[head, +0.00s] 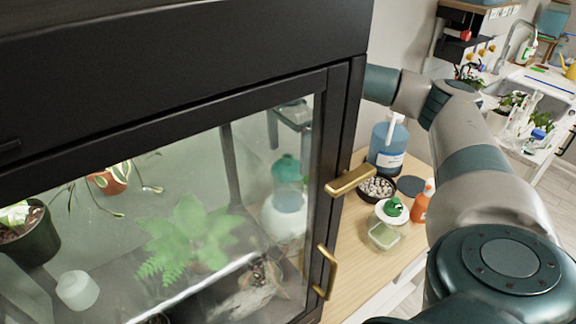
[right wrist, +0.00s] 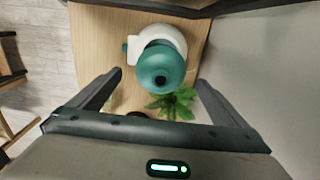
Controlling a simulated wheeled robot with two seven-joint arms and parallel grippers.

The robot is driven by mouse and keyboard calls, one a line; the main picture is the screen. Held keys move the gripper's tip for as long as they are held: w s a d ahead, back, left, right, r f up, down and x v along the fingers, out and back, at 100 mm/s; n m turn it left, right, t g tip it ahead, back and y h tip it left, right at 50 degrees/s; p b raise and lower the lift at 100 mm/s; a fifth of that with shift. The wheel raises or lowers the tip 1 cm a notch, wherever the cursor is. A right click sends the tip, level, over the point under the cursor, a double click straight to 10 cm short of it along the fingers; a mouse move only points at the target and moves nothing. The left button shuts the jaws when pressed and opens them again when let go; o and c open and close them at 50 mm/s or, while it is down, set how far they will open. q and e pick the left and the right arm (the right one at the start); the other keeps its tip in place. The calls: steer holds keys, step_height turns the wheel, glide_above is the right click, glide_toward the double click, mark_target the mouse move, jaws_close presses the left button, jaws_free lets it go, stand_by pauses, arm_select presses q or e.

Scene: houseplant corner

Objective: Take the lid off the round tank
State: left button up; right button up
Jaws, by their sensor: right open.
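The round tank (head: 288,201) shows hazily through the cabinet's glass in the head view, bluish above a white rounded base (head: 283,222). Its teal domed lid (head: 286,168) is on top. My right gripper (head: 288,143) is above the lid, seen through the glass. In the wrist view its open fingers (right wrist: 159,80) stand apart on either side of the lid, with nothing between them gripped. My left gripper is out of view.
The black-framed glass cabinet (head: 185,58) with brass handles (head: 350,180) fills the left. On the wooden table (head: 347,247) stand a blue jug (head: 387,150), a pebble bowl (head: 376,188) and an orange bottle (head: 423,203). A green plant (right wrist: 175,102) is near the tank.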

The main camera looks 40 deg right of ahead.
steer(key=shift+f+p, duration=0.6)
steer(key=shift+f, duration=1.1)
steer(key=c, duration=1.1)
